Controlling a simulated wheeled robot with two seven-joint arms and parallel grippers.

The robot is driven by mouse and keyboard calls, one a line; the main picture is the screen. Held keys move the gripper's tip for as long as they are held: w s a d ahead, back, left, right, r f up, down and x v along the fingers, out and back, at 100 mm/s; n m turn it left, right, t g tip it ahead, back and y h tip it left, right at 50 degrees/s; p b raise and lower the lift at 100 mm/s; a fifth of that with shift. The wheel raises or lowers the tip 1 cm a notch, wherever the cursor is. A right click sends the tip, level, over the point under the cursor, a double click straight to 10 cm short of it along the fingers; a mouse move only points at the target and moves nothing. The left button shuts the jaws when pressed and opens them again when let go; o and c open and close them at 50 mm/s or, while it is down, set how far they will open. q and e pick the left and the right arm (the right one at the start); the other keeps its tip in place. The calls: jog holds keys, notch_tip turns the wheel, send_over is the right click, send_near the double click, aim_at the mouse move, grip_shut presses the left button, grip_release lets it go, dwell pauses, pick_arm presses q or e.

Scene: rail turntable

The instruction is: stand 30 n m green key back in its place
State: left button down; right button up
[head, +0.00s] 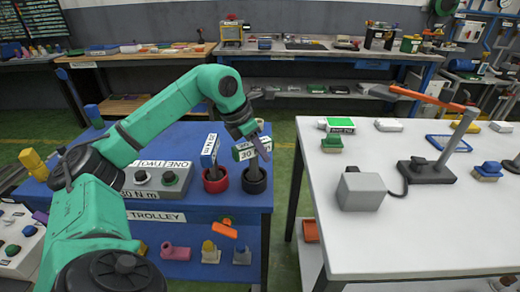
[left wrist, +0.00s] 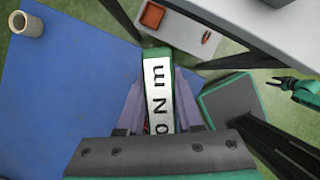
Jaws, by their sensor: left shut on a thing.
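The green key (head: 243,151) has a green head with a white label, part of which reads "30". My left gripper (head: 259,141) is shut on its head. In the left wrist view the green key (left wrist: 158,95) lies between the fingers (left wrist: 160,100), its label showing "0 N m". In the head view its lower end is over or in the black cup (head: 254,181); I cannot tell if it is seated. The blue key (head: 209,150), marked "20 N m", stands in the red cup (head: 215,181) just left. A dark gripper-like end (left wrist: 288,84) shows at the left wrist view's right; its jaw state is unclear.
Both cups stand at the right edge of the blue trolley (head: 225,204). A grey button box (head: 156,180) is to their left. A white table (head: 400,235) stands to the right across a gap, with a green brush (head: 331,144) and a grey block (head: 362,190).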

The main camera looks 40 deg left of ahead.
pick_arm(q)
jog(key=shift+f, duration=0.25)
jog(key=shift+c, duration=2.4)
grip_release()
jog(key=shift+r, duration=0.1)
jog(key=p+v, duration=0.2)
jog(key=v, duration=1.1)
jog(key=shift+s+r+p, duration=0.1)
jog(key=shift+r+p, duration=0.2)
jog(key=shift+r, duration=0.1)
jog(key=shift+s+r, duration=0.2)
jog(key=shift+r, duration=0.1)
jog(key=shift+a, duration=0.1)
